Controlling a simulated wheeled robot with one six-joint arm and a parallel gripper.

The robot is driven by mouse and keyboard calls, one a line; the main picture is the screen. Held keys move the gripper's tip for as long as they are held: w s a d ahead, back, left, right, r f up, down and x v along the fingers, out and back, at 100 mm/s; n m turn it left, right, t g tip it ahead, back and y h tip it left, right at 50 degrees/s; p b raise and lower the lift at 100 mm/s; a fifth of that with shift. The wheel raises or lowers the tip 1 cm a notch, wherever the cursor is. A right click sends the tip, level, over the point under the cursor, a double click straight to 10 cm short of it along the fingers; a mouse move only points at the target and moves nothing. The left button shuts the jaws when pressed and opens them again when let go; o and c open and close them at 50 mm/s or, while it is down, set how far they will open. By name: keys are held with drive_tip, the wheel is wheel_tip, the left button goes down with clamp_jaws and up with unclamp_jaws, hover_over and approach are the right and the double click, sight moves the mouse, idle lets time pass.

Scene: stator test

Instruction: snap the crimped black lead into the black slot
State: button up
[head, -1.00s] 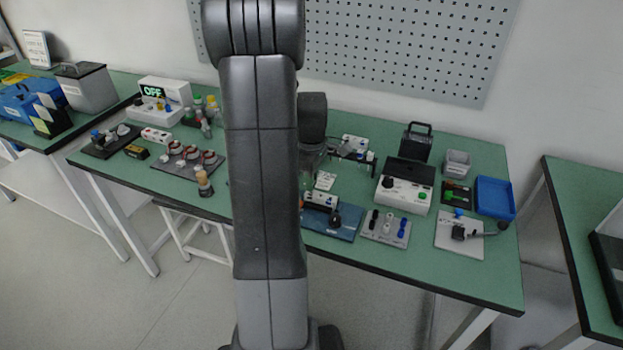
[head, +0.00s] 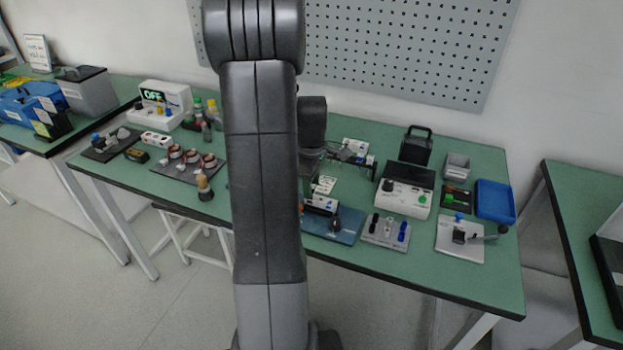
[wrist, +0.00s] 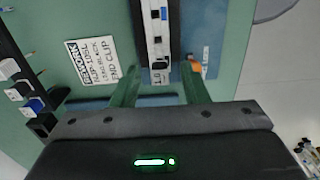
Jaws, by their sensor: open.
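The white slotted block (wrist: 157,30) runs up the wrist view, with a blue slot part (wrist: 163,14) at its far end and a black part (wrist: 160,65) at its near end. My gripper (wrist: 158,68) is open, its two green fingers on either side of that near end in the picture. I see nothing held, and cannot tell the height of the fingers. A black connector piece (wrist: 42,124) is at the left beside a blue one (wrist: 33,105) and white ones; I cannot tell if it is the crimped black lead. The block (head: 322,204) also shows in the head view.
The block is on a blue base (head: 340,230) with an orange part (wrist: 195,66) beside it. A printed card (wrist: 93,60) lies left of it. A grey plate with coloured plugs (head: 386,232) and a white tester (head: 404,197) stand to the right. My arm hides the table's middle.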

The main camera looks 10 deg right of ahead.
wheel_tip(320, 180, up, 14)
idle(0.4)
drive_tip(key=shift+f, duration=0.15)
idle(0.3)
